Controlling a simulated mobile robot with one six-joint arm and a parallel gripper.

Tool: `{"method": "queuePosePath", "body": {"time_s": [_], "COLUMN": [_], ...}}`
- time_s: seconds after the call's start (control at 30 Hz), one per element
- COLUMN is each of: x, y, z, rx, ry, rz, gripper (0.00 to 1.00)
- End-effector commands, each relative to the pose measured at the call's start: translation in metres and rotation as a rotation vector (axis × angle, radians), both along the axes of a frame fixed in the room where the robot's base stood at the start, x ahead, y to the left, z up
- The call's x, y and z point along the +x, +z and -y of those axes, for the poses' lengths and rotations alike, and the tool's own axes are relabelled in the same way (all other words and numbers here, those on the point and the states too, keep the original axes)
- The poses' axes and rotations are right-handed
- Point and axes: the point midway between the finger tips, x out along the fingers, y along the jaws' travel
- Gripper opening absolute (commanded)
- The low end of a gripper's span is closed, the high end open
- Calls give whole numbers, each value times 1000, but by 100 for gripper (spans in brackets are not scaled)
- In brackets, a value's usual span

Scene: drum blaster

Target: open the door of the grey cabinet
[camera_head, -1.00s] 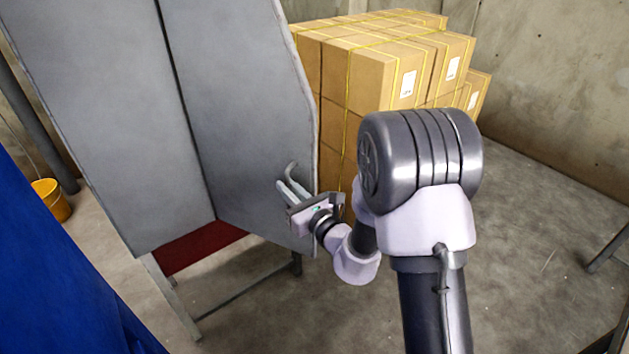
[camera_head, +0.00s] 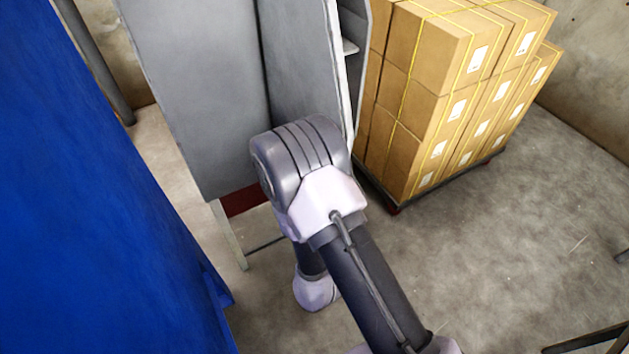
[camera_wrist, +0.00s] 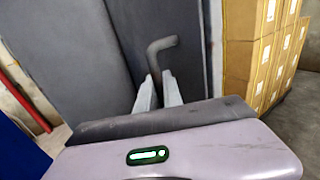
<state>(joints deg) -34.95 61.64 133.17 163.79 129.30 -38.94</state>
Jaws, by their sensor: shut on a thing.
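The grey cabinet (camera_head: 190,100) stands in the upper middle of the head view. Its right-hand door (camera_head: 300,60) is ajar. A gap at the door's right edge shows a pale shelf (camera_head: 350,47) inside. In the wrist view, the door (camera_wrist: 185,60) fills the upper middle, with its bent grey handle (camera_wrist: 163,43) standing out from it. My gripper (camera_wrist: 160,88) is shut on the handle, one finger on each side. In the head view my own arm hides the gripper and the handle.
Stacked cardboard boxes (camera_head: 425,100) stand on a pallet to the right of the cabinet, close to its side. A large blue object (camera_head: 90,200) fills the left. Bare concrete floor (camera_head: 500,250) is open at the lower right.

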Motion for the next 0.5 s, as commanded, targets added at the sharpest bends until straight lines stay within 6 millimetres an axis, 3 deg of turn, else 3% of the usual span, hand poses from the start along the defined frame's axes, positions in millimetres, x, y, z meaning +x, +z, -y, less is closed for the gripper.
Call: {"method": "queuePosePath", "body": {"time_s": [0.3,0.33,0.4,0.5], "x": [-1,-1,-1,-1], "y": [-1,-1,-1,-1], "z": [2,2,2,2], "rx": [-3,-3,-3,-2], "ry": [-6,-6,-5,-4], "rz": [-3,-3,-3,-3], "gripper": [0,15,28,32]}}
